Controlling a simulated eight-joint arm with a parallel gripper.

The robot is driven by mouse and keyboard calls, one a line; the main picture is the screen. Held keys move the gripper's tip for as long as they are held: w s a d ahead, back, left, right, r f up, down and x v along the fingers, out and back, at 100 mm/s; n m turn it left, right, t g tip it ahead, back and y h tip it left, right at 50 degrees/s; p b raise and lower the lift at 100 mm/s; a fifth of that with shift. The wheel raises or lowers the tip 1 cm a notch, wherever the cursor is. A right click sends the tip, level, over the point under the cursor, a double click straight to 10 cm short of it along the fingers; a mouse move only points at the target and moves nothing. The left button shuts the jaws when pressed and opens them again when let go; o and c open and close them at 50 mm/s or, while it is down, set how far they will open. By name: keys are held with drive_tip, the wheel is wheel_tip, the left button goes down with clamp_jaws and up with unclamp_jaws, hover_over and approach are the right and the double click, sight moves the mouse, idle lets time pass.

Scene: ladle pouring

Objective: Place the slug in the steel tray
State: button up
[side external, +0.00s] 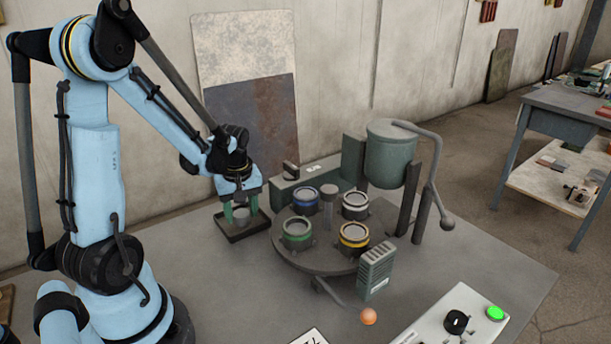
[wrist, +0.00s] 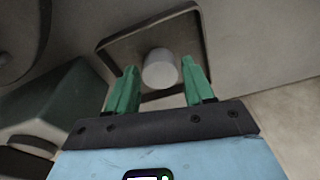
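The steel tray (side external: 247,236) is a shallow dark square tray on the table, left of the turntable. In the wrist view its rim (wrist: 150,22) frames the slug. The slug (side external: 240,213) is a short pale grey cylinder. It is inside the tray's outline, between my green fingers, and shows clearly in the wrist view (wrist: 160,70). My gripper (side external: 240,210) points down over the tray. In the wrist view my gripper (wrist: 160,76) is open, with a small gap on each side of the slug. The slug's contact with the tray floor is partly hidden.
A round turntable (side external: 312,262) with several ringed cups stands right of the tray. Behind it are a grey-green box (side external: 300,188) and a green pot (side external: 390,160) with a bent handle. A control box (side external: 455,322) and an orange ball (side external: 369,316) are near the front.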

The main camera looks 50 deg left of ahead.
sight(243, 218)
drive_tip(key=shift+o, duration=0.9)
drive_tip(key=shift+r, duration=0.1)
wheel_tip(243, 218, up, 12)
drive_tip(key=d, duration=0.2)
drive_tip(key=d+m+t, duration=0.2)
drive_tip(key=d+m, duration=0.3)
drive_tip(key=w+d+m+t+h, duration=0.1)
drive_tip(key=d+m+t, duration=0.1)
drive_tip(key=d+m, duration=0.3)
drive_tip(key=d+m+t, duration=0.3)
drive_tip(key=d+m, duration=0.2)
drive_tip(key=d, duration=0.2)
drive_tip(key=shift+w+d+r+m, duration=0.1)
drive_tip(key=shift+w+d+m, duration=0.15)
drive_tip(key=shift+m, duration=0.15)
drive_tip(key=shift+a, duration=0.1)
